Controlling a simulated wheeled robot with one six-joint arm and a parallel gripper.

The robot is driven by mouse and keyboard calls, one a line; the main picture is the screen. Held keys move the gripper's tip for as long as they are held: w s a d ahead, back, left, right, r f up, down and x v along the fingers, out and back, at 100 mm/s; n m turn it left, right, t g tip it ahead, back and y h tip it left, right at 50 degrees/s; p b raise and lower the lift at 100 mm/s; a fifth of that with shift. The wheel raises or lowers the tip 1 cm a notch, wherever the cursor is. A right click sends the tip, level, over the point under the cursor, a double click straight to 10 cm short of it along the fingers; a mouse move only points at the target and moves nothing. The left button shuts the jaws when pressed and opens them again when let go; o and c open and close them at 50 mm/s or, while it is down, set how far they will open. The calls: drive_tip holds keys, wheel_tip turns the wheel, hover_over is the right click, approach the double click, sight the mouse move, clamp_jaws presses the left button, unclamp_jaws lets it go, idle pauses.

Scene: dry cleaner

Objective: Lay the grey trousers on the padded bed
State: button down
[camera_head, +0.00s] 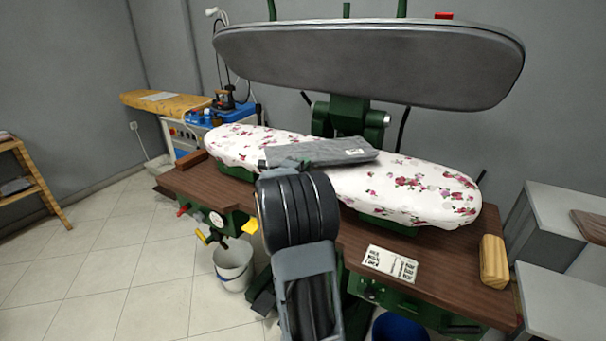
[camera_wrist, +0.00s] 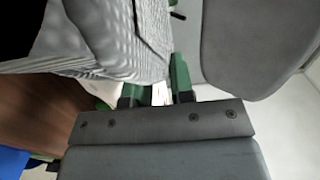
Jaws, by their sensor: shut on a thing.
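The grey trousers (camera_head: 325,152) are a flat folded bundle with a small white label, over the middle of the padded bed (camera_head: 415,190), which has a white cover with pink flowers. I cannot tell whether they rest on the bed or hang just above it. My gripper (camera_head: 288,165) is shut on the near left edge of the trousers; my arm hides part of the bed's front. In the wrist view, the trousers (camera_wrist: 125,40) fill the upper left as ribbed grey cloth beside my gripper (camera_wrist: 156,92).
The press's grey upper plate (camera_head: 370,60) is raised over the bed; it also shows in the wrist view (camera_wrist: 255,45). A brown table (camera_head: 345,250) below holds a printed card (camera_head: 390,263) and a wooden block (camera_head: 493,262). A white bucket (camera_head: 234,265) stands on the floor.

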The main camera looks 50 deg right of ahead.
drive_tip(key=shift+f, duration=1.1)
drive_tip(key=shift+f+b, duration=0.2)
drive_tip(key=shift+b, duration=0.1)
drive_tip(key=c, duration=1)
unclamp_jaws()
